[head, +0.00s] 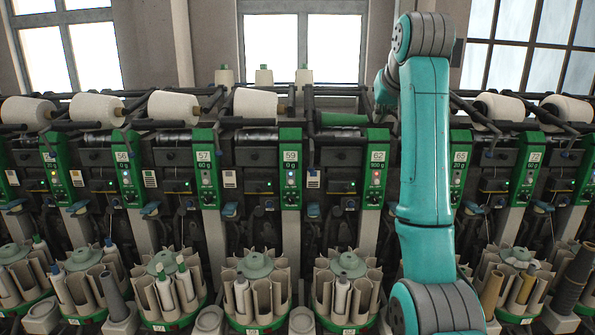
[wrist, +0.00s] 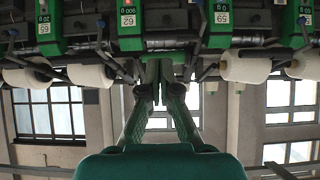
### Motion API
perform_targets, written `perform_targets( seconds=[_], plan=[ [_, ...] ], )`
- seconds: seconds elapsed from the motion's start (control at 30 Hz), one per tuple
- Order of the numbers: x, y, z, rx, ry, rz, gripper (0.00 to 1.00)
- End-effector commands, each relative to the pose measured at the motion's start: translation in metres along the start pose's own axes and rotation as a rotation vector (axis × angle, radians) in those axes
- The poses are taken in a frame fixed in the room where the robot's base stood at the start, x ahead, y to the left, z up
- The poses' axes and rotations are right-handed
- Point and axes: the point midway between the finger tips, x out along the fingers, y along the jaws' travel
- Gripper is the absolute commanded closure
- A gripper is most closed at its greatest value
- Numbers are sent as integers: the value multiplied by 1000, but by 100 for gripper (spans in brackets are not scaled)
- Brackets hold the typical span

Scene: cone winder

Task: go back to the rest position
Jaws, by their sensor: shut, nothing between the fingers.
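My gripper (wrist: 160,92) points at the winder in the wrist view, with its two fingers close together and nothing between them. A green cone (head: 342,118) sits at the winding position left of the panel marked 62 in the head view. Green (wrist: 162,57) also shows just beyond my fingertips in the wrist view; I cannot tell whether they touch it. My teal arm (head: 425,150) stands raised at the right of centre in the head view, its wrist end near the cone. The fingers cannot be made out there.
White yarn packages (head: 265,103) sit along the machine's top on both sides. Below stand round bobbin magazines (head: 257,285) with several tubes. Green panels (head: 290,170) separate the units. Windows (head: 303,45) and clear air lie above the machine.

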Motion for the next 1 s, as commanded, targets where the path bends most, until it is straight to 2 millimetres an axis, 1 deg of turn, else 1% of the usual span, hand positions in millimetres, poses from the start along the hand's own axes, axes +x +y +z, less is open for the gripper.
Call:
perform_targets(
  seconds=[0.37, 0.53, 0.67, 0.77, 0.87, 1.0],
  plan=[
    [37, 0, 27, 0, 9, 0, 100],
    [63, 0, 49, 0, 17, 0, 100],
    [87, 0, 72, 0, 25, 0, 100],
    [111, 0, 97, 0, 33, 0, 100],
    [140, 0, 132, 0, 43, 0, 100],
    [175, 0, 186, 0, 62, 0, 100]
  ],
)
